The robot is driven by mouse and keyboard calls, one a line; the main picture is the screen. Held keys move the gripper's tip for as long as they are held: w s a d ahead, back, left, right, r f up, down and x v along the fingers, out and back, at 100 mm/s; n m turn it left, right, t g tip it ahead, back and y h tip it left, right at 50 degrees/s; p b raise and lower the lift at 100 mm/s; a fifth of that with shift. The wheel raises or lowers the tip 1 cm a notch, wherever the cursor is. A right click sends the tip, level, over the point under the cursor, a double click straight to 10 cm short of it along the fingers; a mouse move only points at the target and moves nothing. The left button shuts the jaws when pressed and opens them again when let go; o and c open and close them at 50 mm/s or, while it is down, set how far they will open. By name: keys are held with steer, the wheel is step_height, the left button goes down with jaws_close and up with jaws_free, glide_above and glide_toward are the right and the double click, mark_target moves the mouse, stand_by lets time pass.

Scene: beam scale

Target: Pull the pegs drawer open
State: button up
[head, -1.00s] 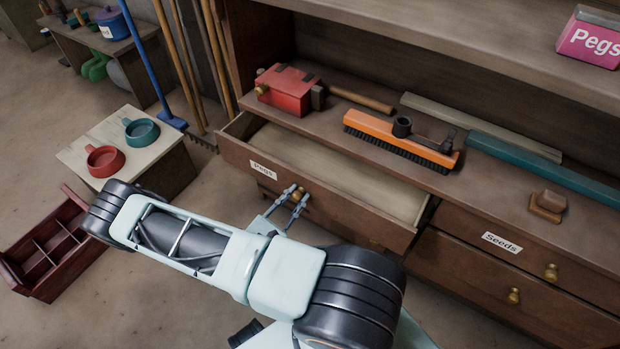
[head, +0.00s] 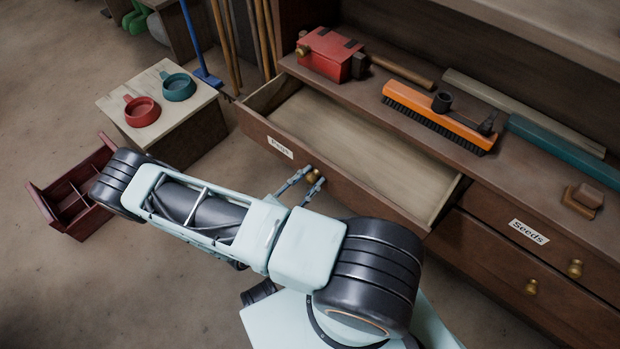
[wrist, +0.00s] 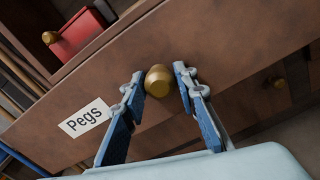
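The pegs drawer (head: 358,198) stands well out of the bench, and its pale wooden floor looks empty. Its white "Pegs" label (head: 280,147) is on the front board and also shows in the wrist view (wrist: 84,118). The brass knob (wrist: 158,80) sits between the two fingers of my gripper (wrist: 160,74), which close on it from both sides. In the head view my gripper (head: 304,180) is at the drawer front, around the knob (head: 313,176).
The seeds drawer (head: 529,231) is shut at the right. A red vise (head: 328,54) and an orange brush (head: 435,112) lie on the bench top. A low stand (head: 120,98) with two bowls and a dark red crate (head: 80,198) are at the left.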

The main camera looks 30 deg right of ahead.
steer(key=shift+o, duration=1.3)
steer(key=v, duration=1.2)
